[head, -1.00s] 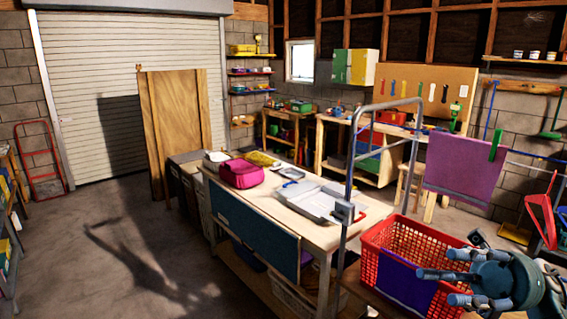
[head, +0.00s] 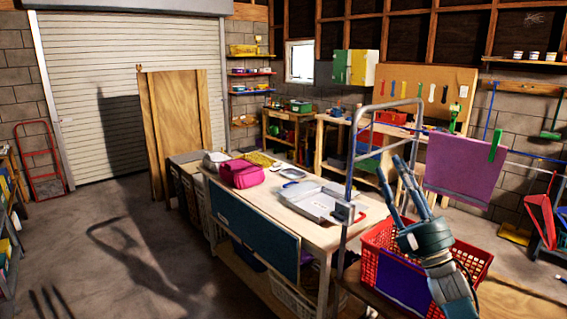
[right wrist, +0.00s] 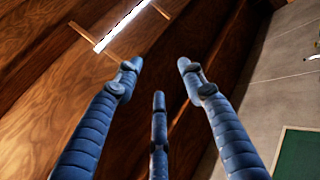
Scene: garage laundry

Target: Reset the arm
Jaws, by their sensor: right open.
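My right gripper (head: 405,190) shows in the head view at the right, in front of the red basket (head: 385,243). Its fingers point up, spread apart and empty. In the right wrist view the three blue segmented fingers (right wrist: 160,85) are spread with nothing between them, against a wooden ceiling. My left gripper is not in view.
A long table (head: 320,232) holds a pink bag (head: 242,174) and a grey tray (head: 312,203). A metal frame (head: 347,190) rises near the basket. A purple cloth (head: 462,172) hangs at the right. The floor (head: 110,250) at the left is clear.

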